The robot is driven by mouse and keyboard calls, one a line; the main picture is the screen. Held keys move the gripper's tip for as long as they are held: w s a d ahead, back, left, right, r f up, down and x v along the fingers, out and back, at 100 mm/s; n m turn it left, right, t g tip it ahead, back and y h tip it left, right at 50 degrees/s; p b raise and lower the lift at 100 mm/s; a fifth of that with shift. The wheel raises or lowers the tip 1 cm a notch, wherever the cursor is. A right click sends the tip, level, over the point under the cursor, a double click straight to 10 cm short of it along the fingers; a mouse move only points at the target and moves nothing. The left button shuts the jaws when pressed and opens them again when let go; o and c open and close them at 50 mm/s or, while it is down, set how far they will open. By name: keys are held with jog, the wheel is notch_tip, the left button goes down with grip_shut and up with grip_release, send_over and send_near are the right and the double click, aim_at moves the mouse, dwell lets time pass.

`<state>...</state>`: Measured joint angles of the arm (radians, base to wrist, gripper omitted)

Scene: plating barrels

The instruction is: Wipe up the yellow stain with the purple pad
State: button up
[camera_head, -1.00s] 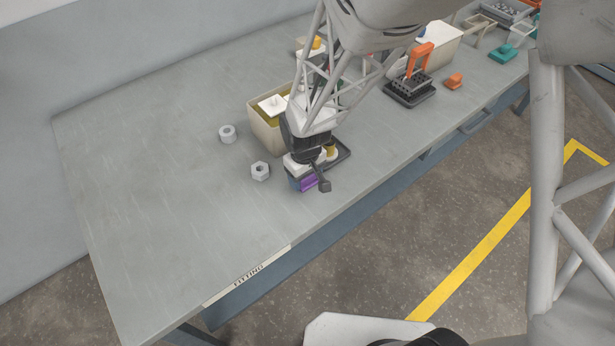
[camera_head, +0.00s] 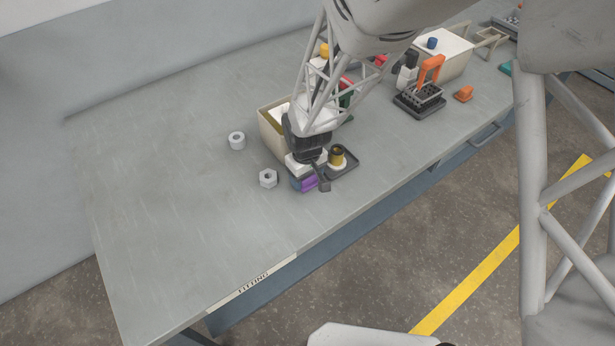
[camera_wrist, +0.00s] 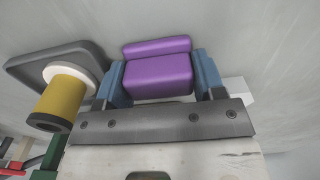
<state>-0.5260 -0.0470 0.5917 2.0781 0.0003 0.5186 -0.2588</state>
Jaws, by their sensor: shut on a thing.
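My gripper (camera_head: 307,184) is shut on the purple pad (camera_head: 310,184) near the front edge of the grey bench. In the wrist view the purple pad (camera_wrist: 158,72) sits between the two blue fingertips of my gripper (camera_wrist: 160,80), with a grey bench surface beyond it. The pad is low over the bench; I cannot tell whether it touches. I see no yellow stain on the bench in either view; it may be hidden under or behind the pad and gripper.
A dark tray (camera_head: 345,171) with a yellow-and-white spool (camera_head: 337,157) stands close right of my gripper. Two pale nuts (camera_head: 237,140) (camera_head: 268,178) lie to the left. A cream bin (camera_head: 270,133) stands behind. An orange-handled rack (camera_head: 418,106) is farther right. The bench's left part is clear.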

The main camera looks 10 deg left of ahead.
aim_at(316, 194)
jog(key=shift+w+a+f, duration=0.15)
jog(key=shift+w+a, duration=1)
jog(key=shift+d, duration=0.1)
jog(key=shift+s+d+f, duration=0.1)
jog(key=shift+s+d, duration=1.15)
jog(key=shift+s, duration=0.1)
jog(key=shift+s+d, duration=0.15)
jog(key=shift+s+d, duration=1.15)
